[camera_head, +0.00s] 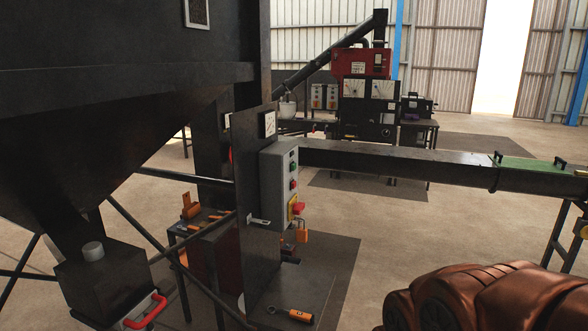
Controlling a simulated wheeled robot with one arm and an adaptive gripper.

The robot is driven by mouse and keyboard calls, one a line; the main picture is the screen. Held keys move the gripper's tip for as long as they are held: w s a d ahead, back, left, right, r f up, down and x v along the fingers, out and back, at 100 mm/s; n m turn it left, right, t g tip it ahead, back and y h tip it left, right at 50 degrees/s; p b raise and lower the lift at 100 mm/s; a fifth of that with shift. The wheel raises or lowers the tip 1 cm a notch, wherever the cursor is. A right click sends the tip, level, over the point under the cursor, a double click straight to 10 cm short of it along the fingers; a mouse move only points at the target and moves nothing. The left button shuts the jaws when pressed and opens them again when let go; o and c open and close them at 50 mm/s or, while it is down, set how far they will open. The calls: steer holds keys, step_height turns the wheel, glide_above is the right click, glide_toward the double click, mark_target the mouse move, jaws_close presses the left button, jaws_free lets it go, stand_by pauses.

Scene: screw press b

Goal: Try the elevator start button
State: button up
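A grey control box (277,185) is fixed to a dark upright panel (248,160) in the middle of the view. Its right-hand face carries a green button (292,167) near the top and a red button (293,184) below it. Lower down is a red and yellow switch (297,207). An orange padlock (302,233) hangs under this switch; I cannot tell whether it is locked. Any labels are too small to read, so I cannot tell which button is marked elevator start. My gripper does not show.
A dark hopper (120,110) and its slanting struts fill the left. A long dark beam or conduit (400,162) runs right from the panel. An orange-handled item (300,315) lies on the plate below. A red-topped machine (362,64) stands behind; bare floor (385,230) shows between.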

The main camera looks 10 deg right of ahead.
jaws_close()
stand_by(1.3)
